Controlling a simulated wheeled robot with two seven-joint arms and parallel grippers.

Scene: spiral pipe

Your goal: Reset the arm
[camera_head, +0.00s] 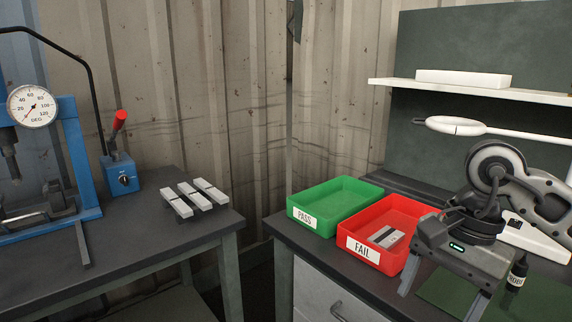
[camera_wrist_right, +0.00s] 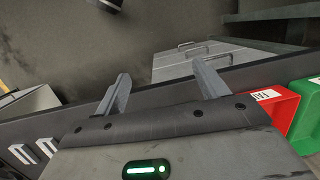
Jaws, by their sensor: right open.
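My right arm comes in from the right in the head view. Its gripper (camera_head: 440,292) is open and empty, with its fingers pointing down and apart, in front of the red FAIL tray (camera_head: 362,250) and above the right bench. In the right wrist view the two fingers of my right gripper (camera_wrist_right: 163,88) are spread with nothing between them. The red tray (camera_wrist_right: 282,112) is to the right of the fingers there. My left gripper is not in view.
A green PASS tray (camera_head: 309,224) stands beside the red one. A grey metal part (camera_head: 386,237) lies in the red tray. Several metal blocks (camera_head: 195,199) sit on the left bench near a blue press with a dial gauge (camera_head: 32,106). A gap separates the benches.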

